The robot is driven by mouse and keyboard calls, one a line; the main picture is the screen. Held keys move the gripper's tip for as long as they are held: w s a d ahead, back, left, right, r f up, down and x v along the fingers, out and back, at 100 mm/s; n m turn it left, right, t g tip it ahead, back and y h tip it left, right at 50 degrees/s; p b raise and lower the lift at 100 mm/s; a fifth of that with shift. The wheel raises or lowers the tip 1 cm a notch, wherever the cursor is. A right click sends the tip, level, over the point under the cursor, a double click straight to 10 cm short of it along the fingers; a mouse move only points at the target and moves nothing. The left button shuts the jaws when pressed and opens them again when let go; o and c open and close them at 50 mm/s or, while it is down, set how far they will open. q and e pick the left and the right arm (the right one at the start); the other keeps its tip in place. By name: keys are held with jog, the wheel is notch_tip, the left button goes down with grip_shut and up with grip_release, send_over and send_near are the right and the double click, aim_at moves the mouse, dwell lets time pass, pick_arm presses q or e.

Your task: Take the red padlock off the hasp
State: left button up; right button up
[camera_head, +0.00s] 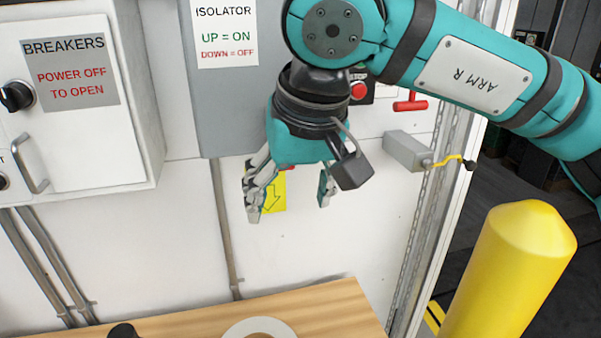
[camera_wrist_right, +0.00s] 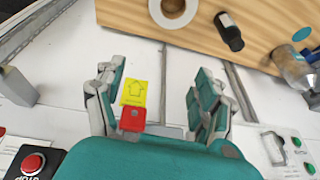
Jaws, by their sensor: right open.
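My right gripper (camera_head: 290,196) hangs fingers down in front of the white wall panel, open and empty; in the wrist view (camera_wrist_right: 156,95) its fingers stand wide apart. A small red block with a dark spot (camera_wrist_right: 131,120), seemingly the red padlock, shows between the fingers in the wrist view, nearer the left one. In the head view only a sliver of red (camera_head: 288,168) shows behind the gripper. A yellow arrow label (camera_wrist_right: 134,92) is beside it. I cannot make out a shackle or the hasp. My left gripper is not in view.
The grey isolator box (camera_head: 222,125) and breaker cabinet (camera_head: 85,140) stand out at left. A red handle (camera_head: 410,103) and grey box (camera_head: 405,150) are at right. A wooden table (camera_head: 330,305) with a tape roll (camera_head: 260,327) is below; a yellow bollard (camera_head: 515,270) stands front right.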

jog(key=shift+t+h, duration=0.3)
jog(key=shift+h, duration=0.1)
jog(key=w+p, duration=0.1)
jog(key=w, duration=0.3)
jog(key=w+p, duration=0.2)
jog(key=w, duration=0.2)
jog(key=w+a+r+p, duration=0.1)
jog(key=w, duration=0.3)
jog(key=shift+w+r+p, duration=0.1)
jog(key=shift+w+p, duration=0.15)
jog(key=shift+p, duration=0.1)
jog(key=shift+w+f, duration=0.1)
jog(key=shift+f, duration=0.5)
jog(key=c, duration=1.3)
jog(key=shift+r, duration=0.1)
jog(key=shift+r+p, duration=0.1)
jog(key=shift+p, duration=0.25)
jog(key=shift+r+p, duration=0.45)
jog(key=shift+r, duration=0.05)
